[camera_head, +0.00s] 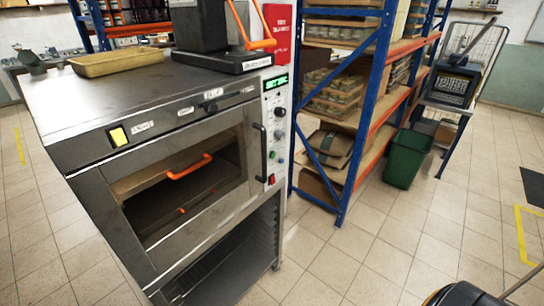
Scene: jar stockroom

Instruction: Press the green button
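A metal oven (185,160) fills the left and middle of the head view. Its narrow white control panel (275,125) is at the right edge of its front. A small round green button (270,160) sits low on the panel, with a small bluish-green one (281,153) beside it; their exact shades are hard to tell. Dark knobs (280,112) and a green-lit display (275,83) are above, and a red switch (271,179) is below. Neither of my grippers is in view.
A black handle (263,148) stands out just left of the panel. A blue-framed shelf rack (362,120) is close on the right, with a green bin (408,158) beyond. The tiled floor (350,260) in front is clear. A dark and yellow object (465,294) shows at the lower right.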

